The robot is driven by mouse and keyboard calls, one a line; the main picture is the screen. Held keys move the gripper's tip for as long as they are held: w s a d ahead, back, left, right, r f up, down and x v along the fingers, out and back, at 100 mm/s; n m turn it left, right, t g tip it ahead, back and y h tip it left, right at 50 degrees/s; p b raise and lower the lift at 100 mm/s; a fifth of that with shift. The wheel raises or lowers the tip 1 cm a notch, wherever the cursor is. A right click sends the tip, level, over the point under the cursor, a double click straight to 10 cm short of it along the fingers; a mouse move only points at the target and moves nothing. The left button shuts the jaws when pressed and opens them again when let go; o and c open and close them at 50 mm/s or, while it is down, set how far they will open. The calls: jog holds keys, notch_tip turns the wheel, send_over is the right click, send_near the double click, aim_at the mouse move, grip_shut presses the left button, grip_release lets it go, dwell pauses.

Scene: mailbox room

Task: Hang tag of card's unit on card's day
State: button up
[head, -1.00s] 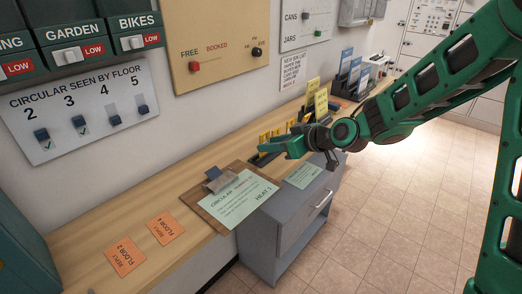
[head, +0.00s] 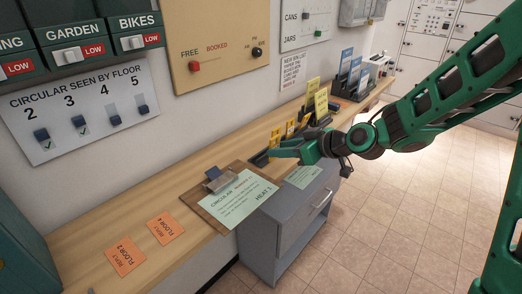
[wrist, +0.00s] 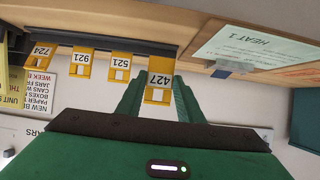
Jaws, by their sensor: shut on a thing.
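My gripper (head: 276,152) is over the wooden counter, behind the clipboard. In the wrist view its fingers (wrist: 158,98) are shut on a yellow tag (wrist: 159,80), whose number appears to read 427. The picture does not show clearly whether this tag is clear of the dark rack (wrist: 110,40). Several other yellow tags stand along that rack, including 521 (wrist: 120,66), 921 (wrist: 83,63) and 724 (wrist: 41,53). Yellow cards (head: 321,103) stand beyond the tags. In the wrist view a yellow card (wrist: 15,85) at the left edge is cut off and only partly legible.
A clipboard (head: 206,203) with a green circular lies in front of my gripper. Orange reply slips (head: 124,256) lie at the near end. A grey cabinet (head: 285,235) stands under the counter. Blue cards (head: 354,74) stand farther back. Wall boards line the left; the floor is clear.

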jog(key=shift+s+d, duration=0.65)
jog(key=shift+d, duration=0.25)
jog(key=shift+s+d, duration=0.65)
jog(key=shift+d, duration=0.2)
